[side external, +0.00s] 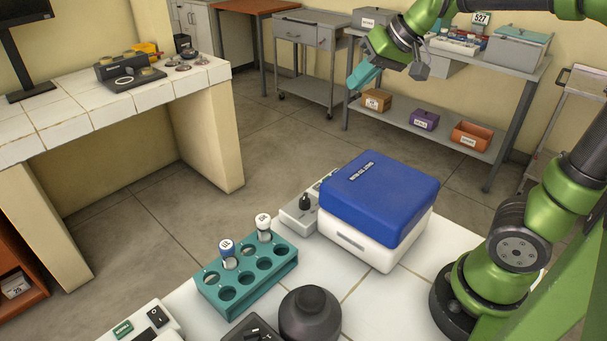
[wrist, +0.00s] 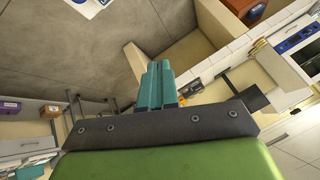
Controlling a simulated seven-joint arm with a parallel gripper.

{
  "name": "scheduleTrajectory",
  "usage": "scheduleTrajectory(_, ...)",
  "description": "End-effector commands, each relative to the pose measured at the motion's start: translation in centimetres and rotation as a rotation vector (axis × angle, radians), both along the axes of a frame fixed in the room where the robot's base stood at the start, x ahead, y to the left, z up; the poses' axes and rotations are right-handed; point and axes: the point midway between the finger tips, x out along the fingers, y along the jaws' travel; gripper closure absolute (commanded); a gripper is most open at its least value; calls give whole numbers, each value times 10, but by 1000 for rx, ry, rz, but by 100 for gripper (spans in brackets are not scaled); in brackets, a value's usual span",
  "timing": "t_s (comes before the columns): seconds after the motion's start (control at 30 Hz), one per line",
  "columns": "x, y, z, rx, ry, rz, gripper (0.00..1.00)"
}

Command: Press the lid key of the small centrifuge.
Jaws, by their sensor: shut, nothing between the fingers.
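The small centrifuge (side external: 378,200) stands on the white tiled bench in the side external view, with a blue lid (side external: 380,188) that is down on a white body. A low grey panel (side external: 300,212) with a dark knob sits at its left side.
A teal rack (side external: 247,275) with two capped tubes stands left of the centrifuge. A dark round vessel (side external: 310,315) is in front, and a white switch box (side external: 150,325) is at the lower left. A grey shelf table (side external: 440,125) stands behind. Open floor lies between the benches.

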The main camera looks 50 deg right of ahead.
Motion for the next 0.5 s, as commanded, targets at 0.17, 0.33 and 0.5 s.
scheduleTrajectory(0.17,0,0,0,0,0,0,100)
scheduleTrajectory(0.33,0,0,0,0,0,0,100)
scheduleTrajectory(0.5,-1,-10,-5,-1,14,-27,100)
